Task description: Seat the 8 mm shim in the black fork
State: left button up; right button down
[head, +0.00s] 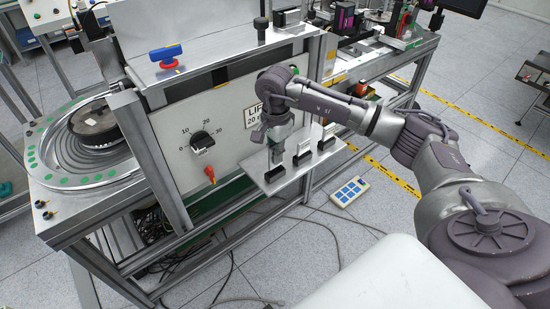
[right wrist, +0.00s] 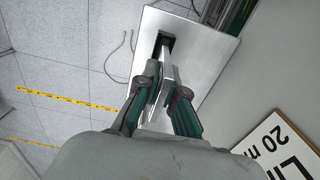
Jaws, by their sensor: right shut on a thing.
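A metal plate shelf (head: 254,168) juts out from the front of the machine and carries black forks. One black fork (head: 273,176) is at its left end, another fork (head: 302,158) in the middle with a pale upright piece in it, and a third fork (head: 327,143) at the right. My right gripper (head: 275,153) points down just above the left fork. In the right wrist view, its teal fingers are shut on a thin grey shim (right wrist: 168,74). A black fork (right wrist: 166,40) shows beyond the shim; I cannot tell whether they touch. My left gripper is out of view.
The panel behind the shelf has a black dial (head: 202,141), a red lever (head: 210,172) and a label plate (head: 257,112). A round feeder bowl (head: 85,150) stands at the left.

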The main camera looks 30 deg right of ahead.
notch_tip(320, 180, down, 3)
jog(key=shift+r+p, duration=0.1)
jog(key=shift+p, duration=0.7)
jog(key=shift+f, duration=0.5)
jog(key=shift+f+b, duration=0.25)
jog(key=shift+b, duration=0.05)
jog(key=c, duration=1.3)
grip_release()
jog(key=shift+r, duration=0.1)
